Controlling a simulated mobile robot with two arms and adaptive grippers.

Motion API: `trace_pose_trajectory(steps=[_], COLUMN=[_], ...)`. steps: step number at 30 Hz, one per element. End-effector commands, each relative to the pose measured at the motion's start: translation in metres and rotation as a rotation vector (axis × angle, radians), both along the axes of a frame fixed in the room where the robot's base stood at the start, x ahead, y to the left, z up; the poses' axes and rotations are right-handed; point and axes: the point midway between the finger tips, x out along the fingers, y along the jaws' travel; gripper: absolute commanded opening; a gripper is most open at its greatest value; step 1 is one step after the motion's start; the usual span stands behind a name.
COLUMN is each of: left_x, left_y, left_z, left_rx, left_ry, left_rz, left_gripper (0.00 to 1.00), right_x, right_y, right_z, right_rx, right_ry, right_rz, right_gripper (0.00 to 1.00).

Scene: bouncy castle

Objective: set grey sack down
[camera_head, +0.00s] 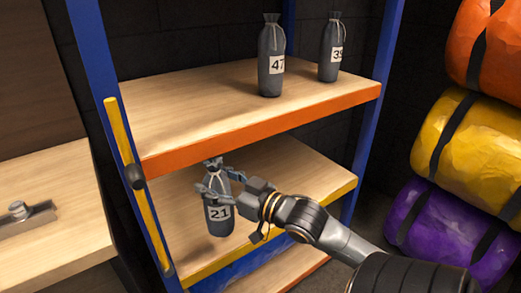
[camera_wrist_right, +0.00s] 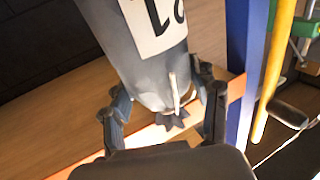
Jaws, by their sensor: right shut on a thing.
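A grey sack labelled 21 (camera_head: 219,216) is upright at the lower shelf with the yellow edge (camera_head: 290,220). My right gripper (camera_head: 219,186) is shut around its upper part, below the tied neck. In the right wrist view the same sack (camera_wrist_right: 135,55) sits between the two fingers (camera_wrist_right: 165,115), its label partly cut off. I cannot tell whether the sack's base touches the shelf board. My left gripper is not in view.
Two grey sacks, labelled 47 (camera_head: 271,58) and 39 (camera_head: 330,50), stand on the orange-edged upper shelf (camera_head: 190,105). Blue posts (camera_head: 112,100) and a yellow bar (camera_head: 138,180) bound the left side. Orange, yellow and purple rolls (camera_head: 440,230) are stacked at right. A wooden bench (camera_head: 60,190) is at left.

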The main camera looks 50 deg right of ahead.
Motion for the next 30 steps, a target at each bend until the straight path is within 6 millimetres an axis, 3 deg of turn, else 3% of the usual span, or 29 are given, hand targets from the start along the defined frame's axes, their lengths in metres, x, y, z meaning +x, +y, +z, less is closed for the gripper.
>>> trace_pose_trajectory(steps=[8,21,27,30], left_x=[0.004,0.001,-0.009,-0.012], left_y=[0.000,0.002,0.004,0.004], left_z=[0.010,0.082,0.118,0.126], left_rx=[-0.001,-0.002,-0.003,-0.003], left_ry=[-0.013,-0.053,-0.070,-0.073], left_rz=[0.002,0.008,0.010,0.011], left_gripper=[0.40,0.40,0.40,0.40], right_x=[0.014,0.098,0.120,0.127], right_y=[-0.006,-0.023,-0.027,-0.029], right_z=[-0.005,-0.047,-0.075,-0.084], right_rx=[-0.002,-0.001,-0.001,-0.001], right_ry=[-0.009,-0.007,-0.008,-0.008], right_rz=[0.007,0.006,0.006,0.006], right_gripper=[0.00,0.00,0.00,0.00])
